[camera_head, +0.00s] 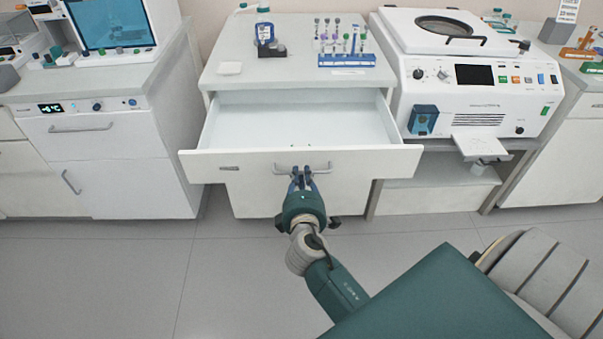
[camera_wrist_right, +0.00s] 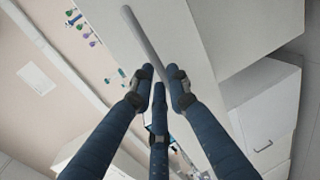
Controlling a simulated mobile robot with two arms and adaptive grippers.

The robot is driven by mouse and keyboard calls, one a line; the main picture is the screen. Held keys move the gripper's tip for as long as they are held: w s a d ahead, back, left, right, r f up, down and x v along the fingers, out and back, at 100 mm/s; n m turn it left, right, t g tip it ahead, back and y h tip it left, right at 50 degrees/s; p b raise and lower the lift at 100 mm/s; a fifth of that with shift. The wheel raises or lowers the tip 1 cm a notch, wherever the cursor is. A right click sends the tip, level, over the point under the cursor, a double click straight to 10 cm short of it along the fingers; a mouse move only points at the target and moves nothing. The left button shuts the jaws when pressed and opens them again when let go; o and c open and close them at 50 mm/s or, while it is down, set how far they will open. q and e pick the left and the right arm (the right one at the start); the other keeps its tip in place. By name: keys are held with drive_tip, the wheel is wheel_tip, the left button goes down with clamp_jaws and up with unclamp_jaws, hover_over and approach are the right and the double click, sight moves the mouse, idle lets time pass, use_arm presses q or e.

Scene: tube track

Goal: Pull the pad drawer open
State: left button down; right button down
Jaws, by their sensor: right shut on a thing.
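The pad drawer (camera_head: 258,162) is a wide white drawer in the middle cabinet. It stands well out from the cabinet, and its white inside (camera_head: 290,118) looks empty. Its grey bar handle (camera_head: 286,167) is at the middle of the front. My right gripper (camera_head: 301,178) is at the handle, shut on its right part. In the right wrist view the blue fingers of the right gripper (camera_wrist_right: 160,85) close around the grey bar handle (camera_wrist_right: 140,35). The exact contact is partly hidden by the fingers. My left gripper is not in view.
The counter (camera_head: 285,72) above holds a tube rack (camera_head: 346,60), a blue-labelled bottle (camera_head: 264,33) and a white pad (camera_head: 229,68). A white centrifuge-like machine (camera_head: 470,80) stands at right. The floor (camera_head: 120,270) at front left is clear.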

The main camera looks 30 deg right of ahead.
drive_tip(key=c, duration=1.7)
unclamp_jaws()
drive_tip(key=shift+o, duration=0.2)
drive_tip(key=v, duration=1.2)
drive_tip(key=shift+f, duration=0.1)
drive_tip(key=s+a+f+m+g+y, duration=0.1)
drive_tip(key=s+a+f+g+y, duration=0.2)
drive_tip(key=f, duration=0.9)
drive_tip(key=s+a+f+g+y, duration=0.1)
drive_tip(key=s+a+f, duration=0.25)
drive_tip(key=f, duration=0.85)
drive_tip(key=s+a+f+m+g+y, duration=0.1)
drive_tip(key=s+a+f+g+y, duration=0.2)
drive_tip(key=f, duration=0.9)
drive_tip(key=s+d+f+m+g, duration=0.1)
drive_tip(key=s+f+m, duration=0.1)
drive_tip(key=s+f, duration=0.3)
drive_tip(key=s+d+f+m+g, duration=0.2)
drive_tip(key=s+f, duration=0.4)
drive_tip(key=s, duration=0.8)
drive_tip(key=s+d+f+m+g+y, duration=0.1)
drive_tip(key=s+f+m+g, duration=0.1)
drive_tip(key=s+f, duration=0.4)
drive_tip(key=s+m, duration=0.1)
drive_tip(key=s, duration=0.2)
drive_tip(key=shift+s+d, duration=0.2)
drive_tip(key=shift+s, duration=0.2)
